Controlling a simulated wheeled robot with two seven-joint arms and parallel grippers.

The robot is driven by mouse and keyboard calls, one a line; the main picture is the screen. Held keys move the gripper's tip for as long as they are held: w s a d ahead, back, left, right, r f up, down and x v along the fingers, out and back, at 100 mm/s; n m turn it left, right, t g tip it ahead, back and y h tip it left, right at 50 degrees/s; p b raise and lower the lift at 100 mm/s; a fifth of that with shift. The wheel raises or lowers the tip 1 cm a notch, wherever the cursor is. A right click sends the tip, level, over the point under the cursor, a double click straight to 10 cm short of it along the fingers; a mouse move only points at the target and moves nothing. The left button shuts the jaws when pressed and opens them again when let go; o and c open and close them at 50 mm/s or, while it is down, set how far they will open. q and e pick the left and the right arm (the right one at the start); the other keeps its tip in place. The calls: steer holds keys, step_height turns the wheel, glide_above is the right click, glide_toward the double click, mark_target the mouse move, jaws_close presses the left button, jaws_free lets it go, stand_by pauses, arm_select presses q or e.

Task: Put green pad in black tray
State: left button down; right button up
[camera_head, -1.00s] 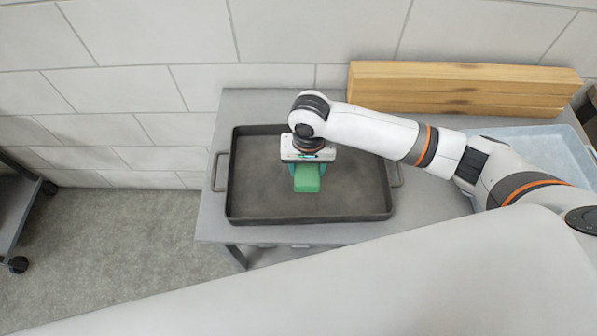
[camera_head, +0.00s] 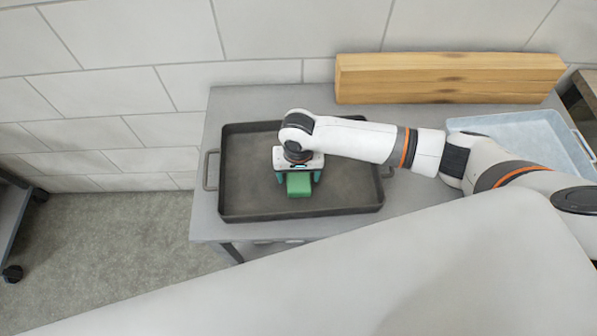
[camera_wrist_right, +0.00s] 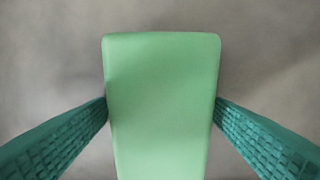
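The head view shows small gaps between fingers and pad, so the gripper looks open. In the right wrist view, the pad (camera_wrist_right: 162,110) lies between the spread fingers, with the grey tray floor behind. The pad's far end is hidden under the gripper. My left gripper is not in view.
The tray stands on a grey table (camera_head: 210,225) against a tiled wall. Stacked wooden beams (camera_head: 450,78) lie at the back right. A pale blue tray (camera_head: 525,135) is at the right, partly behind my right arm. The black tray's right half is empty.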

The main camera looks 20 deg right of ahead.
mark_target(299, 175)
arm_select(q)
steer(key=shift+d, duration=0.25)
arm_select(e)
steer(key=shift+r, duration=0.15)
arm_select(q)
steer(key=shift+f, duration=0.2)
arm_select(e)
step_height(299, 175, up, 12)
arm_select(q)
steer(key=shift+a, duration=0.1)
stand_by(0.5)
